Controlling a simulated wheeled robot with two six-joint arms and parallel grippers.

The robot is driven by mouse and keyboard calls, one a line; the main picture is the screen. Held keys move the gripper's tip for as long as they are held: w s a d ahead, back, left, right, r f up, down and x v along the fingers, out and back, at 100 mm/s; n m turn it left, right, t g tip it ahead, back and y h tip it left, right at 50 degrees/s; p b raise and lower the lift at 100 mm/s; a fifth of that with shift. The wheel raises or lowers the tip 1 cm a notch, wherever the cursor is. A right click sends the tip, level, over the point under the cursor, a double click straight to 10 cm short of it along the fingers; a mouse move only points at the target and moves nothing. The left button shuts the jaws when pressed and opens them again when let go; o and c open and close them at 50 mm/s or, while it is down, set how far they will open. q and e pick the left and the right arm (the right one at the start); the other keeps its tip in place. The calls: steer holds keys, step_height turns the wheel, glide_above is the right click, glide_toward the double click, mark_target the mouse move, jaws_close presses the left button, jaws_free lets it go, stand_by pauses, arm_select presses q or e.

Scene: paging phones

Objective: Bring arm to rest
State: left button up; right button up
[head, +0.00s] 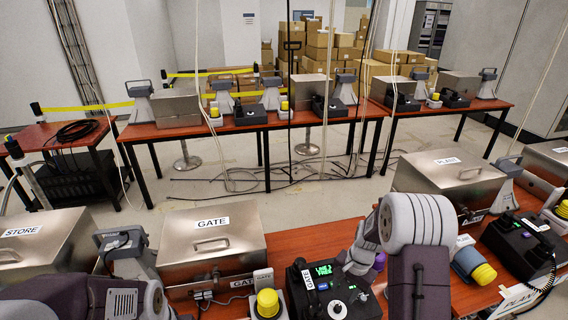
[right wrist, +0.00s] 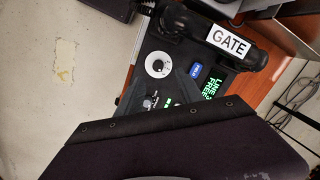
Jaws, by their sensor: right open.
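The black GATE desk phone (head: 336,300) sits on the front table, its green display reading as line free. Its handset (head: 306,280) lies along the phone's left side. In the right wrist view the handset (right wrist: 236,44) with its GATE label, a white dial (right wrist: 158,64) and a blue button (right wrist: 196,71) show. My right gripper (head: 360,258) is open and empty at the phone's right edge, partly hidden by my own arm; whether it touches the phone is unclear. My left arm shows at the lower left, but its gripper is out of view.
A steel GATE box (head: 210,255) stands behind and left of the phone, with a yellow-capped lamp (head: 268,302) beside the phone. A second phone (head: 520,240) and a PLANT box (head: 450,180) are to the right.

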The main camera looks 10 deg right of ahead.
steer(key=s+a+r+n+t, duration=0.1)
steer(key=s+a+r+n, duration=0.25)
steer(key=a+r, duration=0.45)
steer(key=s+n+h, duration=0.1)
steer(key=s+n, duration=0.5)
steer(key=s, duration=0.3)
steer(key=shift+s, duration=0.2)
steer(key=shift+s+d, duration=0.1)
steer(key=shift+d, duration=0.1)
